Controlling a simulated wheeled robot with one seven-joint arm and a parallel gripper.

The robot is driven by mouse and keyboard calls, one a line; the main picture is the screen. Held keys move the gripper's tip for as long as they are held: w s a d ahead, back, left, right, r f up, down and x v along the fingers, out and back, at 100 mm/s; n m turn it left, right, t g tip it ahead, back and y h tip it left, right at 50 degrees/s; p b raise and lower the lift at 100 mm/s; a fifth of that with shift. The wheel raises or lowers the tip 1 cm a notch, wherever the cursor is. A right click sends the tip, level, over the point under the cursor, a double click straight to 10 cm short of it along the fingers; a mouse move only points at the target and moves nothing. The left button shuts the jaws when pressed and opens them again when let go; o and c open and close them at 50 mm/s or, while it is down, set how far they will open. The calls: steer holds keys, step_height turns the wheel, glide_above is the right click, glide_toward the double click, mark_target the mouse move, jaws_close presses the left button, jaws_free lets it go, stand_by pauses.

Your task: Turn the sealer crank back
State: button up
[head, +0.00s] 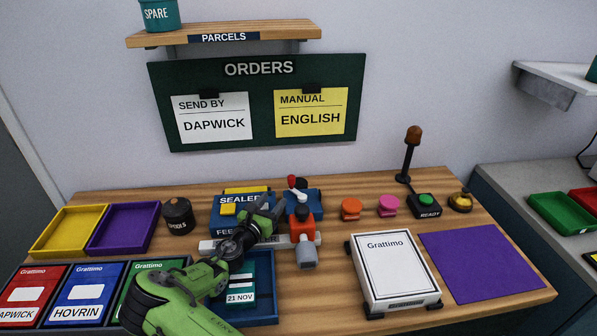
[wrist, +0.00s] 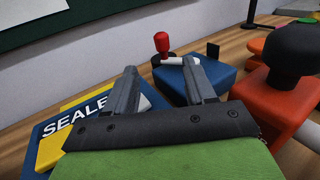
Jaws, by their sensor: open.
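The sealer crank has a red upright knob (wrist: 162,42) on a short pale arm, on top of a blue block (wrist: 225,75). In the head view the knob (head: 292,182) shows behind the orange device. The blue sealer body (head: 228,222) with its white SEALER label sits just left of it, partly hidden by my arm; it also shows in the wrist view (wrist: 45,155). My gripper (wrist: 160,68) is open and empty. Its two grey fingers point toward the crank, with the knob beyond and between the fingertips, apparently not touched.
An orange device with a black knob (wrist: 290,50) stands close on the right of my gripper. A blue tray (head: 265,310) lies under my arm. Orange (head: 351,208) and pink (head: 388,205) stampers and a boxed Grattimo manual (head: 390,265) are farther right.

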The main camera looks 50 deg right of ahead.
mark_target(289, 180)
steer(key=b+x, duration=0.2)
steer(key=x, duration=1.3)
steer(key=shift+d+b, duration=0.15)
steer(key=shift+b, duration=0.25)
steer(key=shift+r, duration=0.1)
steer(key=shift+s, duration=0.1)
steer(key=c, duration=1)
steer(key=shift+a+r+n+t+p, duration=0.1)
steer(key=shift+a+n+t+p, duration=0.25)
steer(key=shift+t+p, duration=0.4)
steer(key=shift+a+n+t+y+p, duration=0.1)
steer(key=shift+n+t+y+p, duration=0.15)
steer(key=shift+n+y+p, duration=0.15)
